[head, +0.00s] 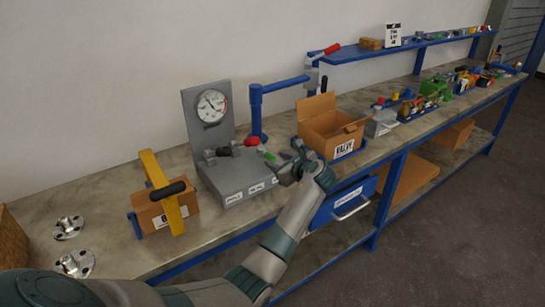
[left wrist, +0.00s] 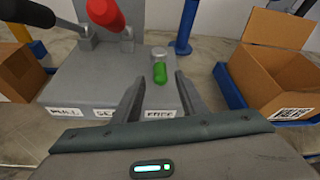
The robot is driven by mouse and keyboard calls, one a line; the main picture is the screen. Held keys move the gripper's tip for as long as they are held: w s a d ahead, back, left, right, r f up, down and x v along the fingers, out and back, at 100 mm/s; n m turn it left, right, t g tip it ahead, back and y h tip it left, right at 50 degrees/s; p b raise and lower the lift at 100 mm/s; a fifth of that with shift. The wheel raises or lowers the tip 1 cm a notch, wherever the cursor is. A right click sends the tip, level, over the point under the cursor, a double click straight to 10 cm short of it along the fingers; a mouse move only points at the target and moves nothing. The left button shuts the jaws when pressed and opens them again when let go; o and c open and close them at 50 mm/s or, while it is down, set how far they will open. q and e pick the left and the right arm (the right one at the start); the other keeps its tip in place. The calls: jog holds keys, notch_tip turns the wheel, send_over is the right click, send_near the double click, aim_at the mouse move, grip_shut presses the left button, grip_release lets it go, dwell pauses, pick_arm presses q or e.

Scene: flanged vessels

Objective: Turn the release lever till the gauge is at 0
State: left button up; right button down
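A grey gauge stand (head: 230,185) sits on the bench with a round white dial gauge (head: 211,106) on its upright plate; the reading is too small to tell. A red-handled lever (head: 250,141) and a short green-handled lever (head: 270,157) are on the stand's base. The wrist view shows the red handle (left wrist: 105,14) and the green handle (left wrist: 160,72), with labels like "FULL" and "FREE" (left wrist: 160,114) on the front. My left gripper (head: 290,168) is open at the stand's right front; in the wrist view its fingers (left wrist: 158,88) straddle the green handle's line, nothing gripped. My right gripper is not in view.
An open cardboard box marked "VALVE" (head: 328,125) and a blue post (head: 257,110) stand to the right and behind. Metal flanges (head: 75,263) lie at the left front.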

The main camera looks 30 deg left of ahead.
aim_at(273, 158)
pick_arm(q)
jog(key=shift+x, duration=2)
grip_shut()
